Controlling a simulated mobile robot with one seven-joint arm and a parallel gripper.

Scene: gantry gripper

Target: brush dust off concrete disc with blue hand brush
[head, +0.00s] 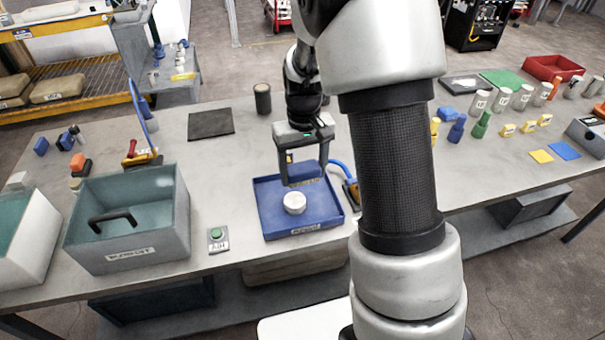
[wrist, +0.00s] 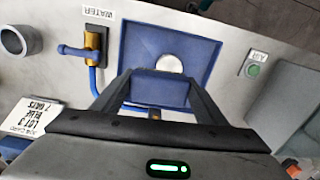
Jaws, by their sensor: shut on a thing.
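The pale round concrete disc (head: 294,203) lies in the shallow blue tray (head: 330,222) on the workbench. In the wrist view the disc (wrist: 169,63) shows at the middle of the tray (wrist: 205,47), its near edge hidden. My gripper (head: 304,178) is above the back part of the tray, behind the disc in the head view. In the wrist view my gripper (wrist: 158,74) is shut on a blue block-like thing, which I take to be the blue hand brush (wrist: 158,89). The brush looks apart from the disc, but I cannot tell its height.
A brass water valve (wrist: 93,45) with a blue hose stands beside the tray. A green AIR button (head: 217,234) and a grey bin (head: 150,248) are to the left. A dark cylinder (head: 262,98) and dark mat (head: 211,123) lie behind.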

